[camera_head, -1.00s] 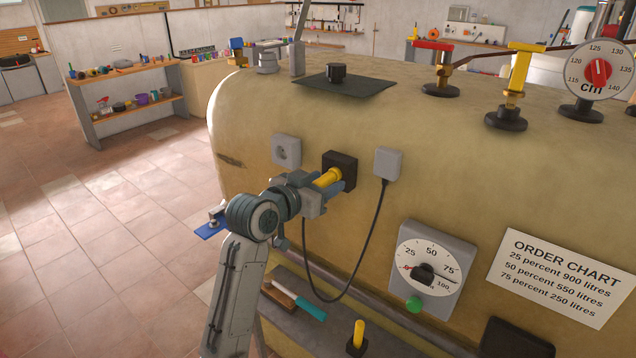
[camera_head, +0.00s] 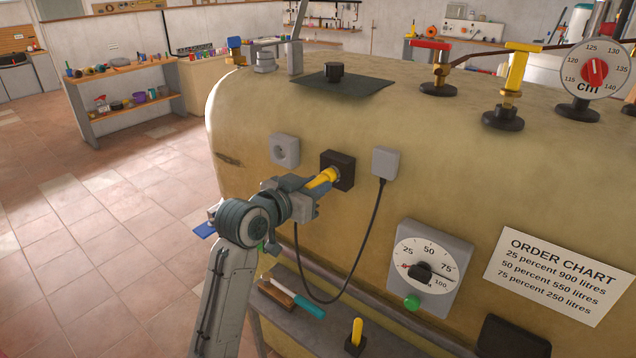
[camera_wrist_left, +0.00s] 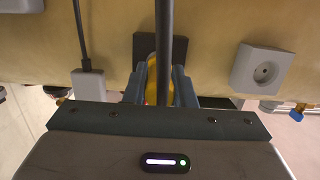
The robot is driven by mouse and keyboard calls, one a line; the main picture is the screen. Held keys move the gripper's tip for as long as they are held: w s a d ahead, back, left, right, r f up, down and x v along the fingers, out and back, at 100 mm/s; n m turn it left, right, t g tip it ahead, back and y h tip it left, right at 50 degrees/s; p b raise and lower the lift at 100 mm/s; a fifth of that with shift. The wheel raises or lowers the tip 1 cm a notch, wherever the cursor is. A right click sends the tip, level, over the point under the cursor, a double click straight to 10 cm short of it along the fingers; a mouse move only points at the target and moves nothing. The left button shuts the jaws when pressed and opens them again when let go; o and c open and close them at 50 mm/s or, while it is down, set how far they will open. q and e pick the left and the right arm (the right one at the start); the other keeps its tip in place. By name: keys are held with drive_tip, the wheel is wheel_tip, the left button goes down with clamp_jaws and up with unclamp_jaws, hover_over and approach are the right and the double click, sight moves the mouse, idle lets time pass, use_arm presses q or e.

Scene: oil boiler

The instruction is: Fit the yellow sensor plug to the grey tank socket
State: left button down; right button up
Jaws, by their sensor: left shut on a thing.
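The yellow sensor plug (camera_head: 322,179) is held between the fingers of my left gripper (camera_head: 318,187). Its front end is at the black square box (camera_head: 338,170) on the tank face; I cannot tell whether it is still inside. A dark cable loops from the grey box (camera_head: 385,163) down and back up towards my gripper. The grey tank socket (camera_head: 284,150), with a round recess, is empty, to the left of the black box. In the left wrist view the plug (camera_wrist_left: 151,80) is partly hidden by the cable, and the socket (camera_wrist_left: 263,70) is at right.
The beige tank (camera_head: 440,140) fills the right side. A gauge (camera_head: 430,268) with a green button is below right. Open tiled floor lies left.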

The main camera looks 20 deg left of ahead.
use_arm(q)
drive_tip(key=shift+f+p+v, duration=0.15)
drive_tip(key=shift+p+v, duration=0.05)
drive_tip(key=shift+v, duration=0.65)
drive_tip(key=shift+f+p+v, duration=0.1)
drive_tip(key=shift+p+v, duration=0.1)
drive_tip(key=shift+v, duration=0.6)
drive_tip(key=w+a+b, duration=0.2)
drive_tip(key=a, duration=1.4)
drive_tip(key=shift+w+a, duration=0.1)
drive_tip(key=shift+r+p+x, duration=0.2)
drive_tip(key=shift+p+x, duration=0.05)
drive_tip(key=shift+x, duration=0.9)
drive_tip(key=shift+r+p+x, duration=0.15)
drive_tip(key=shift+p+x, duration=0.05)
drive_tip(key=shift+x, duration=0.95)
